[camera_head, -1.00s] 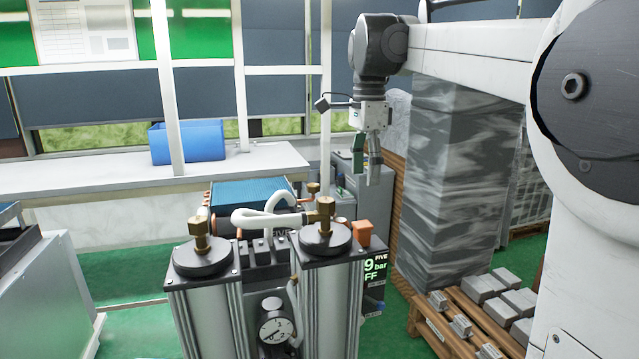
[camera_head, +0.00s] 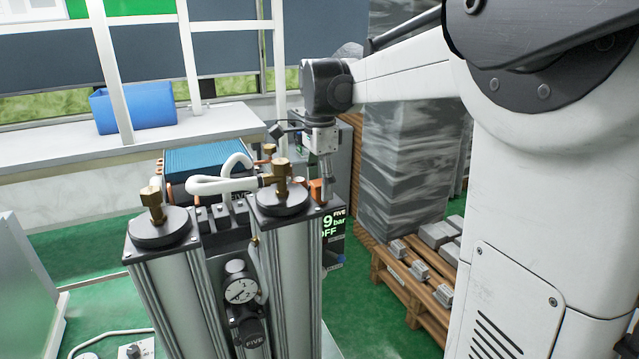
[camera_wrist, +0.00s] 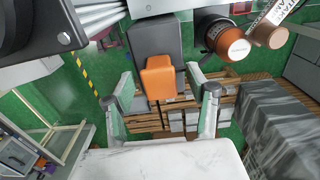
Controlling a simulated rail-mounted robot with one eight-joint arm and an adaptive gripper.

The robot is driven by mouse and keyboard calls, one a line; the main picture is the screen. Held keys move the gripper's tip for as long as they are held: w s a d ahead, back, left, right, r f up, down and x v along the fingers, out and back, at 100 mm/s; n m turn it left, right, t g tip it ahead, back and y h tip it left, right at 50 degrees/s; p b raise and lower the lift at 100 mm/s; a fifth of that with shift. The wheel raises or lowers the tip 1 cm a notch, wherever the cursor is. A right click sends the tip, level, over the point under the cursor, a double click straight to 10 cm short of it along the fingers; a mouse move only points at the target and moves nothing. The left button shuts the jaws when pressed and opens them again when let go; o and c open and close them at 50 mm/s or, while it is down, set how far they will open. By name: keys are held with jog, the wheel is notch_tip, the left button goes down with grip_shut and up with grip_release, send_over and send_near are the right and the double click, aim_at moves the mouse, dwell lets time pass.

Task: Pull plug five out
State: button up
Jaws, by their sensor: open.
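The orange plug (camera_head: 316,188) stands on the dark box behind the right column, above a display marked FIVE (camera_head: 333,228). It also shows in the wrist view (camera_wrist: 160,80), near the middle, on a dark grey block. My gripper (camera_head: 327,186) is low beside the plug in the head view. In the wrist view my gripper (camera_wrist: 160,84) is open, with one finger on each side of the orange plug and a visible gap on both sides. It holds nothing. Part of the plug is hidden behind the column's top fittings in the head view.
Two columns with black caps and brass fittings (camera_head: 282,180) stand close left of my gripper, with a white hose (camera_head: 215,186) and gauge (camera_head: 238,289). A copper-coloured round fitting (camera_wrist: 232,46) is near my right finger. A pallet (camera_head: 400,285) and wrapped stack (camera_head: 405,150) stand right.

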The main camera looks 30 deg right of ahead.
jog(key=shift+f, duration=0.15)
jog(key=shift+c, duration=0.3)
grip_shut()
